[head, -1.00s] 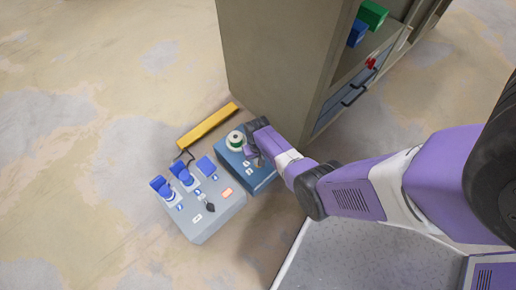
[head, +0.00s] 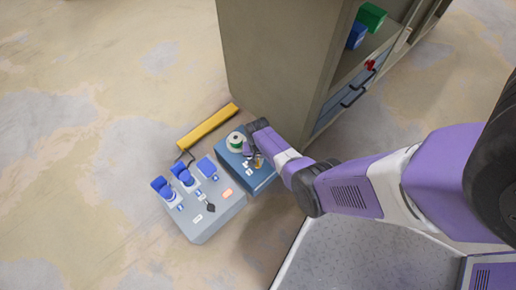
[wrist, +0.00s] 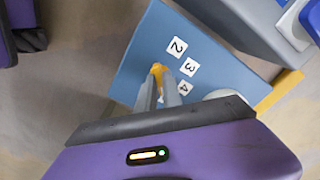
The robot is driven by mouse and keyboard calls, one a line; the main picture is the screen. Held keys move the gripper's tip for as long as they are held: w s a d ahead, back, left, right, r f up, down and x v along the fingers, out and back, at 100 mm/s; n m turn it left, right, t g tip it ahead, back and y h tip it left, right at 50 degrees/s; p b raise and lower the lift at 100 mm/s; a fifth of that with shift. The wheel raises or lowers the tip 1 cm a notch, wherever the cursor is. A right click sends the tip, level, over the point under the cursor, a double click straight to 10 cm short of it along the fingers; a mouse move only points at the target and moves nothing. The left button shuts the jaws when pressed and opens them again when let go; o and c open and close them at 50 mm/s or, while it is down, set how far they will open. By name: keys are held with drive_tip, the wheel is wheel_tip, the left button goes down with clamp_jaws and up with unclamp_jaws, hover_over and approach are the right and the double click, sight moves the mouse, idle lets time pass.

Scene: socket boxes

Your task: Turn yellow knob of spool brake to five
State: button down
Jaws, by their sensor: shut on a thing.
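The spool brake is a blue box (head: 264,182) on the floor with a white and green spool (head: 236,142) on its top. In the wrist view the blue box (wrist: 135,62) shows white labels 2, 3 and 4. The yellow knob (wrist: 157,68) sits between my fingertips; a small yellow bit of it (head: 258,163) also shows in the head view. My gripper (wrist: 159,82) is shut on the knob, its fingers reaching down to the box top. Label five is not visible, and I cannot tell which number the knob points to.
A grey box (head: 208,228) with blue switches and a black knob stands left of the blue box. A yellow bar (head: 208,126) lies behind them. A tall cabinet (head: 275,60) stands close behind on the right. Open floor (head: 80,200) lies to the left.

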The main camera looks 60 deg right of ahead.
sight(258, 162)
drive_tip(key=c, duration=1.5)
unclamp_jaws()
wheel_tip(258, 162, up, 8)
drive_tip(key=p, duration=0.4)
drive_tip(key=shift+f+p, duration=0.1)
drive_tip(key=shift+p, duration=0.2)
